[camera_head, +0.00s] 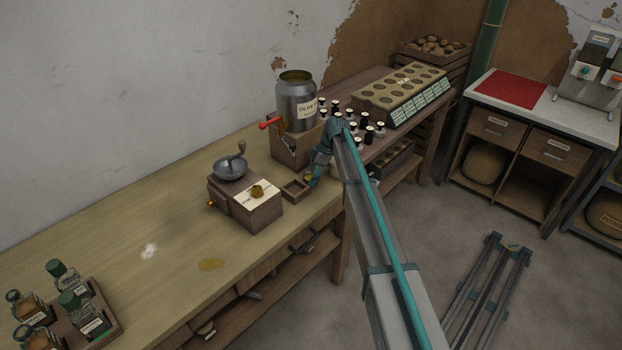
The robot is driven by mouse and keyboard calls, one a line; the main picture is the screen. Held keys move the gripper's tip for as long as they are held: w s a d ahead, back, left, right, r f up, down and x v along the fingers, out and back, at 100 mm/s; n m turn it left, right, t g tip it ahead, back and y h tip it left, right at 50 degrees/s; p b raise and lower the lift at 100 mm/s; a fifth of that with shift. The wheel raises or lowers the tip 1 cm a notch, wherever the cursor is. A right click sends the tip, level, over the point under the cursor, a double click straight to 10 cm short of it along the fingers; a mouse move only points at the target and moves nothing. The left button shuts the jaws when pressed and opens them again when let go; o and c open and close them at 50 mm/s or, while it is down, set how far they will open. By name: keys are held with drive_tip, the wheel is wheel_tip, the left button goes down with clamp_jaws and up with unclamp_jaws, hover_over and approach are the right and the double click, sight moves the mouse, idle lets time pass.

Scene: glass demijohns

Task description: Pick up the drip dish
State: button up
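A small square wooden tray (296,190), which may be the drip dish, sits near the table's front edge, in front of the oil can's wooden stand. My gripper (313,179) points down just right of and behind this tray, close to its far right corner. A small yellowish patch (308,177) shows beside the fingers; I cannot tell what it is. The fingers are small and partly hidden by my arm, so their opening and any contact are unclear.
A metal oil can (296,103) with a red-handled tap (268,123) stands on a wooden stand (291,150) behind. A grinder (243,200) is to the left. Several small bottles (368,134) crowd the right. The table's left middle (150,215) is mostly clear.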

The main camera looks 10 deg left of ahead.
drive_tip(key=c, duration=0.9)
drive_tip(key=shift+c, duration=0.2)
drive_tip(key=shift+r, duration=0.15)
